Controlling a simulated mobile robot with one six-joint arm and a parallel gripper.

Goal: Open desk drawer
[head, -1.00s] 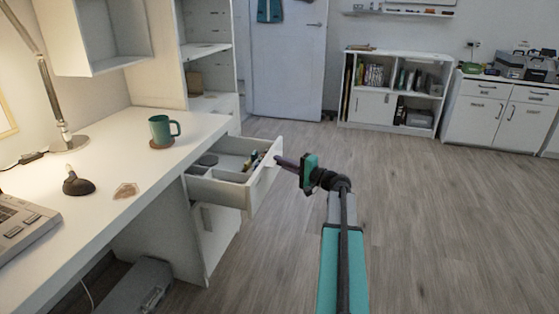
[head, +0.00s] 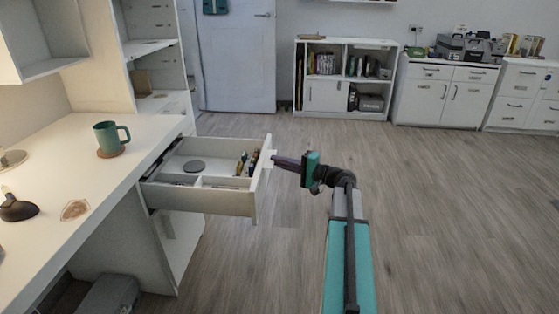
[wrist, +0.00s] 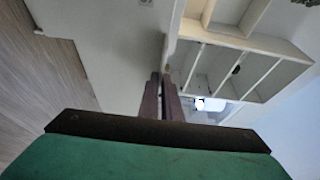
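The white desk drawer (head: 205,203) stands pulled well out from under the white desktop (head: 108,165). Its inside shows a dark round item and several pens or small things in compartments. My gripper (head: 277,160) is at the outer face of the drawer front (head: 263,180), at a small pale handle (head: 269,157) near the top. In the wrist view my gripper's two dark fingers (wrist: 161,80) lie close together with their tips at the handle. They appear closed on it, though the exact contact is small and partly hidden.
A green mug (head: 108,138) stands on a coaster on the desktop. A grey box (head: 108,295) sits on the floor under the desk. Open wood floor (head: 440,220) lies to the right, with a low bookcase (head: 345,75) and cabinets (head: 440,95) at the back.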

